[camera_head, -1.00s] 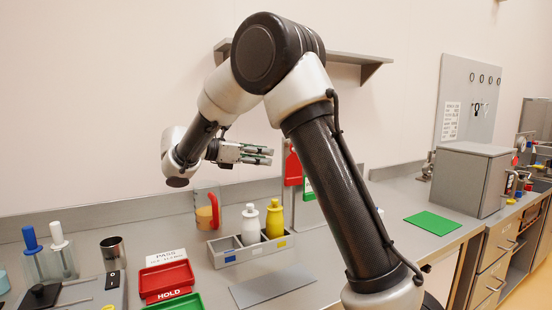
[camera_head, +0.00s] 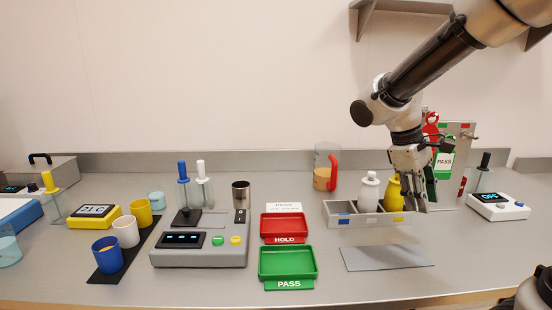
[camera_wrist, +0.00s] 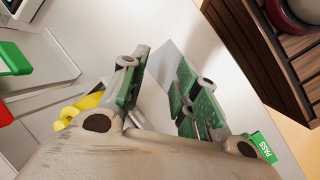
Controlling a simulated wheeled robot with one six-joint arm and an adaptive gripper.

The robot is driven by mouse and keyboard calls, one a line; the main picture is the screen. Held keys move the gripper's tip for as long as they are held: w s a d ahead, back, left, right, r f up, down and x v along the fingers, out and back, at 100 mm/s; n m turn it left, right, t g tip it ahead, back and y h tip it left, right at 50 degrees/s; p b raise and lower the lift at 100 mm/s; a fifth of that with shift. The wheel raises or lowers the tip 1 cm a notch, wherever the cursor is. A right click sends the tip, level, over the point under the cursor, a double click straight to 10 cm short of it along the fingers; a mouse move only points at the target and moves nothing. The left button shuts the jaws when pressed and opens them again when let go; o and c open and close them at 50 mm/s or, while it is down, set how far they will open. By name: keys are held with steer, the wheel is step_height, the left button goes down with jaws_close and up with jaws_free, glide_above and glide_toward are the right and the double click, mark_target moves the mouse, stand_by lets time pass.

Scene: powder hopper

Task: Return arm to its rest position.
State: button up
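My gripper (camera_head: 414,205) points downward at the right of the head view, just right of the yellow bottle (camera_head: 393,192) and partly in front of it. In the wrist view, the two green-padded fingers (camera_wrist: 160,85) stand apart with nothing between them. Part of the yellow bottle also shows at the lower left there (camera_wrist: 85,105). My arm reaches down from the upper right. The white bottle (camera_head: 368,192) stands beside the yellow one in the grey divided tray (camera_head: 368,221).
A tag board (camera_head: 462,135) with a red tag and a green PASS tag is close behind my gripper. A scale-like device (camera_head: 497,207) stands to its right. A grey mat (camera_head: 387,258) lies in front. A shelf (camera_head: 395,7) hangs above. Red (camera_head: 288,228) and green (camera_head: 287,262) trays lie left.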

steer(key=s+d+r+m+t+y, duration=0.1)
steer(key=s+r+m+t+y, duration=0.1)
steer(key=s, duration=0.5)
steer(key=s+d+r+m+t+y, duration=0.2)
steer(key=s+m+t, duration=0.1)
steer(key=s+m, duration=0.2)
steer(key=shift+s+d+r, duration=0.2)
steer(key=shift+s+d, duration=0.05)
steer(key=shift+s, duration=0.75)
steer(key=shift+d, duration=0.1)
